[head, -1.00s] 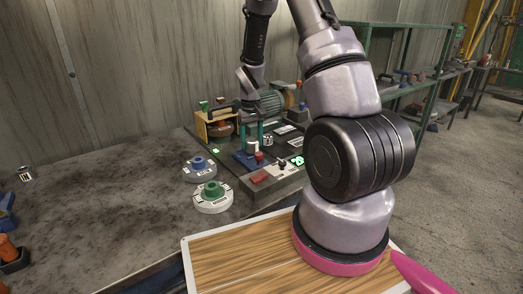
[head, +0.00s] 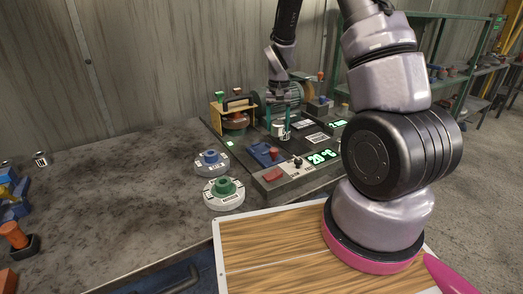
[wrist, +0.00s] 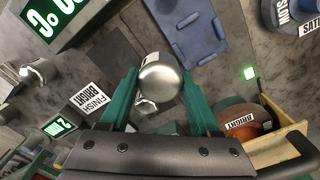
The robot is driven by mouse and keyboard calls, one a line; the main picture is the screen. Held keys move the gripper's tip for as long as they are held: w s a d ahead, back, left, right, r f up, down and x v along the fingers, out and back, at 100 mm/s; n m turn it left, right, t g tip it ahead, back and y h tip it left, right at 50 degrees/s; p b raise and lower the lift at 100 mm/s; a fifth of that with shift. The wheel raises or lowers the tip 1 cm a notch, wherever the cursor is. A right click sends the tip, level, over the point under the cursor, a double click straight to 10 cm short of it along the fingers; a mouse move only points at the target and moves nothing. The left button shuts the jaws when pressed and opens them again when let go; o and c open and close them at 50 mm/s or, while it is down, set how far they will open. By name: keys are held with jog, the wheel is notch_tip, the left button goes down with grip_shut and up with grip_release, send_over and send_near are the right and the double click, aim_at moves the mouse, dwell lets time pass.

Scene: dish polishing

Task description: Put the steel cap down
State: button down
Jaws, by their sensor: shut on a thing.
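The steel cap (wrist: 160,76) is a shiny silver dome in the wrist view. My gripper (wrist: 159,88) is shut on it, with a teal finger on each side. In the head view my gripper (head: 279,122) is small and far off, over the dark machine board (head: 243,160). The silver cap shows there between the fingers (head: 279,130). The underside of the cap and any contact with the board are hidden. A blue pad (wrist: 186,28) lies beyond the cap in the wrist view. It also shows in the head view (head: 262,153).
A wooden-framed unit with a brown wheel (wrist: 243,118) stands near my right finger. A label marked FINISH BRIGHT (wrist: 88,97) is on the board to the left. Blue (head: 211,161) and green (head: 223,188) knobbed discs sit left of the board. Bare bench lies further left.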

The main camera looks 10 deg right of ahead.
jog(key=s+a+r+m, duration=0.1)
jog(key=a+r+m, duration=0.4)
jog(key=a+m, duration=0.15)
jog(key=shift+m, duration=0.75)
notch_tip(320, 180, down, 10)
jog(key=shift+s+r, duration=0.15)
